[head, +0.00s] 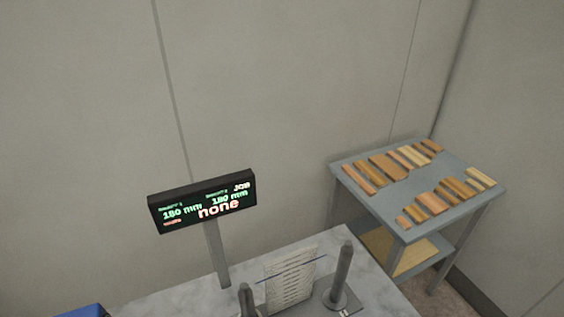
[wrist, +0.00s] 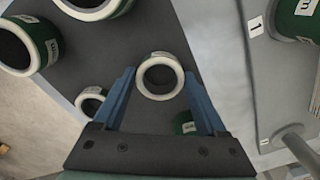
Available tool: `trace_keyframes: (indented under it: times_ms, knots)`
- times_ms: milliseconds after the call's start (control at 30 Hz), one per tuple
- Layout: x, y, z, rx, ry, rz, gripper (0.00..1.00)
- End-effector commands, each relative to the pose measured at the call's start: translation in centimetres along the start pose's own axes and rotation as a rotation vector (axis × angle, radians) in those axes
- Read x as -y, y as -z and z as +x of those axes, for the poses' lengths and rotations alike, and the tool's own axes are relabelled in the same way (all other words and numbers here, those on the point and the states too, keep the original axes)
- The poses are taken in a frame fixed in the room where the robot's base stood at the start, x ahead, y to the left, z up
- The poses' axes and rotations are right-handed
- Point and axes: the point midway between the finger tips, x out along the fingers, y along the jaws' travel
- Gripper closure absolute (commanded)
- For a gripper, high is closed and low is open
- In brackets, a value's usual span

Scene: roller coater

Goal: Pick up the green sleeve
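My gripper (wrist: 159,74) is open, with blue fingers pointing up in the wrist view. A sleeve (wrist: 160,96) with a white rim and a bit of green on its outside shows end-on between the fingertips. I cannot tell its depth relative to them, and no grip on it shows. Other white-rimmed green sleeves stand around it: one at the left (wrist: 53,43), one at the top left (wrist: 122,6), a smaller one (wrist: 92,91) by the left finger, and one partly hidden (wrist: 186,118) by the right finger. Neither gripper nor sleeves show in the head view.
The sleeves by my gripper are on a dark grey surface (wrist: 90,62). Another green sleeve (wrist: 303,22) is at the upper right, near a "1" label (wrist: 256,27). In the head view, a display (head: 203,202) and upright posts (head: 343,275) stand beside a grey table (head: 345,172) with wooden pieces.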

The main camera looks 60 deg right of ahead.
Motion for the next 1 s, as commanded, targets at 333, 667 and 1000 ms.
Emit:
trace_keyframes:
  times_ms: [333,667,1000]
  knots:
    - [0.0,0.0,0.0,0.000,0.000,0.000,0.83]
    - [0.1,0.0,-1.2,0.001,0.002,0.000,0.83]
    - [0.1,-0.1,-7.2,0.003,0.004,0.000,0.83]
